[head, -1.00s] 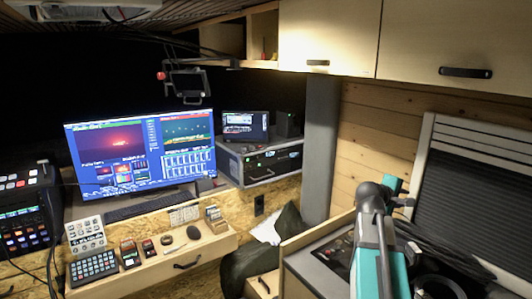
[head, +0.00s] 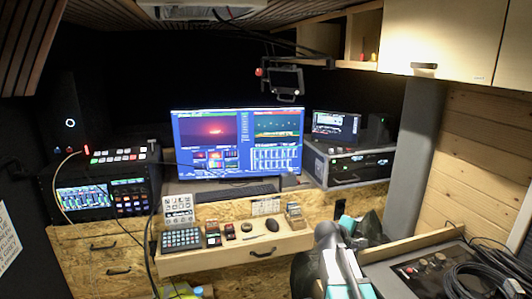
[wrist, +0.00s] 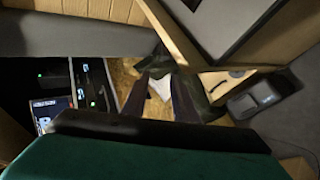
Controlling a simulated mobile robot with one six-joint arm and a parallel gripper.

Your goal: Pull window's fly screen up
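The window with the fly screen is almost wholly out of view. Only a pale sliver at the right edge of the head view, likely its white frame (head: 524,235), shows, and the screen itself cannot be seen. My arm rises at the bottom centre of the head view, left of the counter and apart from that frame. My gripper shows in the wrist view (wrist: 161,76) as two dark fingers spread apart, with nothing visible between them but the background. In the head view the gripper cannot be made out.
A dark-topped counter (head: 385,277) with coiled black cables (head: 487,280) lies at the lower right. A desk drawer (head: 265,252) with small devices stands ahead, below a large monitor (head: 237,143). Wooden cabinets (head: 440,40) hang at the upper right.

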